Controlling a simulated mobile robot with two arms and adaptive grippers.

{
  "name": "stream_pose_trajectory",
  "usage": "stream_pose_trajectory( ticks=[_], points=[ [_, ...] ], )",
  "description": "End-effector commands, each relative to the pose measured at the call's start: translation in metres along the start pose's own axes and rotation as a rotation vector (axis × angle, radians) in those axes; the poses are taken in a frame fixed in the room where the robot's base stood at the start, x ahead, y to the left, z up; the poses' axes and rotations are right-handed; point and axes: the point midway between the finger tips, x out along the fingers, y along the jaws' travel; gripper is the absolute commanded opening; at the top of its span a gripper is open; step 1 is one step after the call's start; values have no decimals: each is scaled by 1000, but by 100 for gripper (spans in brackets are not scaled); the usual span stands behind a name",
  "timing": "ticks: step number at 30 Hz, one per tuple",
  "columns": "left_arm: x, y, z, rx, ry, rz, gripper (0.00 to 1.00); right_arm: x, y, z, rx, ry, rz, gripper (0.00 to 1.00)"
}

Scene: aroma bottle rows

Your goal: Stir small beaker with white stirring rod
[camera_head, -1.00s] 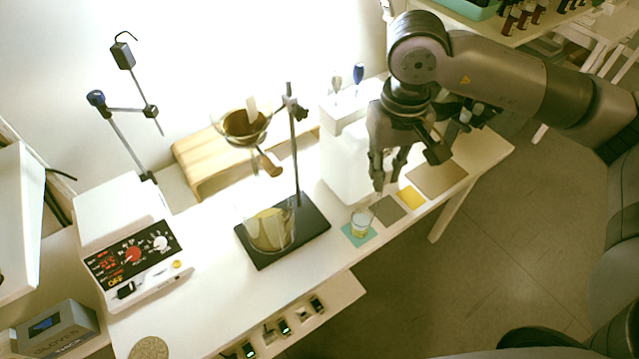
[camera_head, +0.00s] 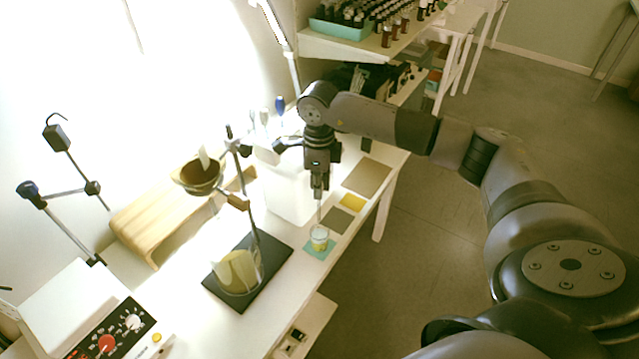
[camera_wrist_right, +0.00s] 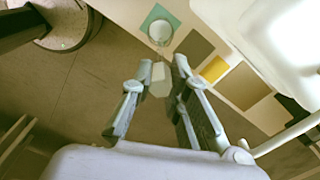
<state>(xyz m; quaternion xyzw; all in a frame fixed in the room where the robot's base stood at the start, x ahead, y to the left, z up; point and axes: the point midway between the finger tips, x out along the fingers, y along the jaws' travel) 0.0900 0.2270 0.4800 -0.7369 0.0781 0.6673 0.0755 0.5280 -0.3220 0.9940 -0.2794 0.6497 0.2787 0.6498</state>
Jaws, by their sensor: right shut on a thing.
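The small beaker (camera_head: 319,238) stands upright on a teal mat (camera_head: 308,252) near the table's front edge and has yellowish contents. In the right wrist view the beaker (camera_wrist_right: 160,33) shows at the top, beyond the fingertips. My right gripper (camera_head: 318,190) is above the beaker, pointing down, and is shut on the white stirring rod (camera_head: 319,212). The rod hangs nearly upright towards the beaker; whether its tip is inside I cannot tell. A pale piece of the rod (camera_wrist_right: 160,80) shows between the fingers (camera_wrist_right: 160,88) in the wrist view. My left gripper is out of view.
A large beaker (camera_head: 238,272) with yellow contents stands left on a black stand base (camera_head: 215,285). A white box (camera_head: 288,195) is behind the small beaker. Flat grey, yellow and brown mats lie to its right.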

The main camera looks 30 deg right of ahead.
Motion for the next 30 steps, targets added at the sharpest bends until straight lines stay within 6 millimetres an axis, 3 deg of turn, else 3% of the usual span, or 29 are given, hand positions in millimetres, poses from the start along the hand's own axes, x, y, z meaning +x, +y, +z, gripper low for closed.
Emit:
stream_pose_trajectory(
  ticks=[6, 17, 30],
  points=[
    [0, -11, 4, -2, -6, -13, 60, 2, -2, -2, 32, 0, 0, 0],
    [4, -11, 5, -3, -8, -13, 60, 4, -2, -1, 50, 0, 0, 0],
    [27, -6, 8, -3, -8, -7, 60, 31, -2, -1, 48, 1, 1, 0]
  ],
)
